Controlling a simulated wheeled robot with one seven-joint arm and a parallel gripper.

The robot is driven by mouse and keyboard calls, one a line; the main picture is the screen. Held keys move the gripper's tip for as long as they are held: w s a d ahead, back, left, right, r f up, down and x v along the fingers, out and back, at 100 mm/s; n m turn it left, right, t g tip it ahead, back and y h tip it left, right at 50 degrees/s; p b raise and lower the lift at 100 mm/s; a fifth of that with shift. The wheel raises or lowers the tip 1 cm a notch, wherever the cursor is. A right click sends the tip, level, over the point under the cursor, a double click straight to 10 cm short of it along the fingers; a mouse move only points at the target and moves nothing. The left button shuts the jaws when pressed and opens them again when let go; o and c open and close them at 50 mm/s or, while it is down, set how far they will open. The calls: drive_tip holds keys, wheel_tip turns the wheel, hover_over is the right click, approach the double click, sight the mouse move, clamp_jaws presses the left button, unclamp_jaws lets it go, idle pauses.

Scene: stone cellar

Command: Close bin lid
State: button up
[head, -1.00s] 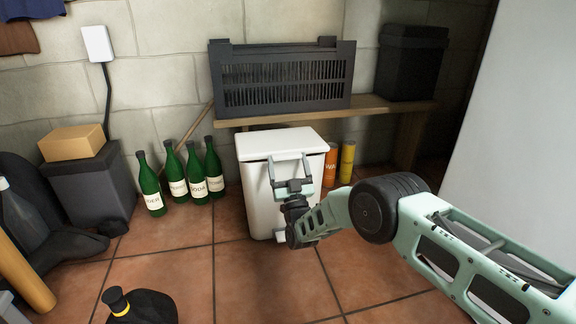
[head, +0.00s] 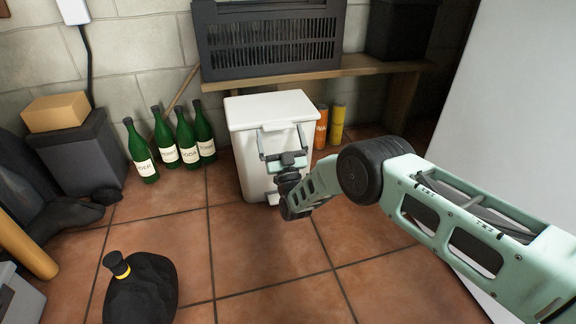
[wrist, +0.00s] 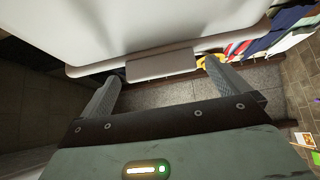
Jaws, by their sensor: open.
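The white bin (head: 247,158) stands on the tiled floor in front of a low wooden shelf. Its white lid (head: 270,107) lies flat on top and looks shut in the head view. My gripper (head: 282,139) is open and empty in front of the bin's upper front face. In the wrist view my gripper (wrist: 162,88) has its two fingers spread, with a white surface (wrist: 160,28) filling the top of the picture and a lip (wrist: 160,65) between the fingertips. I cannot tell whether the fingers touch the bin.
Several green bottles (head: 186,137) stand left of the bin. Orange (head: 321,128) and yellow (head: 337,123) cans stand behind it on the right. A black sack (head: 140,285) lies on the floor at front left. The wooden shelf (head: 365,68) holds a dark crate (head: 270,40). Tiles in front are clear.

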drive_tip(key=p+v, duration=0.6)
drive_tip(key=v, duration=0.8)
drive_tip(key=shift+s+f, duration=0.1)
drive_tip(key=shift+s, duration=0.1)
